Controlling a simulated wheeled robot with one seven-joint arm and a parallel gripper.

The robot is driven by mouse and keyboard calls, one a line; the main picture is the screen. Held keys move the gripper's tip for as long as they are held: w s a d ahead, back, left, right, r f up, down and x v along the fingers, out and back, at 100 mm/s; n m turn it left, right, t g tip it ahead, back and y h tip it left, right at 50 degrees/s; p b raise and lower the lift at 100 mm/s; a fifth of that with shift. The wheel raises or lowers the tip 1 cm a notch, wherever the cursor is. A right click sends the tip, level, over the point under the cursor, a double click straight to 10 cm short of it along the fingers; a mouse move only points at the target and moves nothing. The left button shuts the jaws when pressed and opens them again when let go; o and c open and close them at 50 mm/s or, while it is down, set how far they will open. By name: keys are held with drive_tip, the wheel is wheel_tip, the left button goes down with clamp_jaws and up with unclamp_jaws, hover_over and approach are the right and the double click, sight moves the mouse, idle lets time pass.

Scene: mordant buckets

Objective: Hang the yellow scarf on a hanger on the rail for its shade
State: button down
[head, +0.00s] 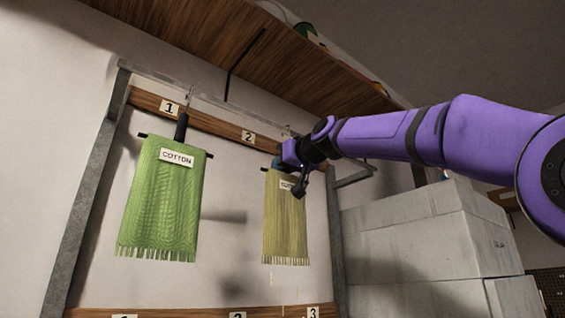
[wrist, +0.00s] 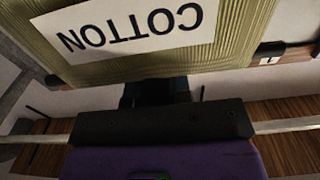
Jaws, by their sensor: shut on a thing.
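The yellow scarf (head: 285,225), olive-yellow with a fringed lower edge, hangs straight down on a dark hanger below the number 2 board area. In the wrist view the scarf (wrist: 225,35) fills the top, with its COTTON label upside down. A black end of the hanger bar (wrist: 284,48) sticks out at the right. My gripper (head: 279,163) is shut on the hanger just above the scarf and hides most of it. The upper metal rail (head: 150,76) runs behind. A hook shows faintly above my gripper; I cannot tell whether it rests on the rail.
A green scarf (head: 160,195) labelled COTTON hangs on a hanger under number 1, left of mine. A lower board (head: 180,313) carries numbers 1 to 3. Stacked grey boxes (head: 420,240) stand at the right. A wooden shelf (head: 230,50) overhangs the rail.

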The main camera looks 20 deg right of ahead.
drive_tip(key=shift+f, duration=0.1)
drive_tip(key=c, duration=1)
unclamp_jaws()
drive_tip(key=shift+s, duration=0.15)
drive_tip(key=v, duration=1)
drive_tip(key=shift+s+d, duration=0.15)
drive_tip(key=shift+s, duration=0.1)
drive_tip(key=s+d+f+m+g+h, duration=0.1)
drive_tip(key=s+f+g, duration=0.3)
drive_tip(key=f, duration=1.3)
drive_tip(key=s+d+f+m+g+h, duration=0.1)
drive_tip(key=s+f+g, duration=0.3)
drive_tip(key=s+f, duration=0.6)
drive_tip(key=s+d+f+m+g+h, duration=0.1)
drive_tip(key=s+f, duration=0.6)
drive_tip(key=f, duration=1.9)
drive_tip(key=shift+d+m+g+h, duration=0.15)
drive_tip(key=shift+d+g+h, duration=0.15)
drive_tip(key=shift+g+h, duration=0.4)
drive_tip(key=shift+d+m+g+h, duration=0.15)
drive_tip(key=shift+d+g+h, duration=0.1)
drive_tip(key=shift+g+h, duration=0.45)
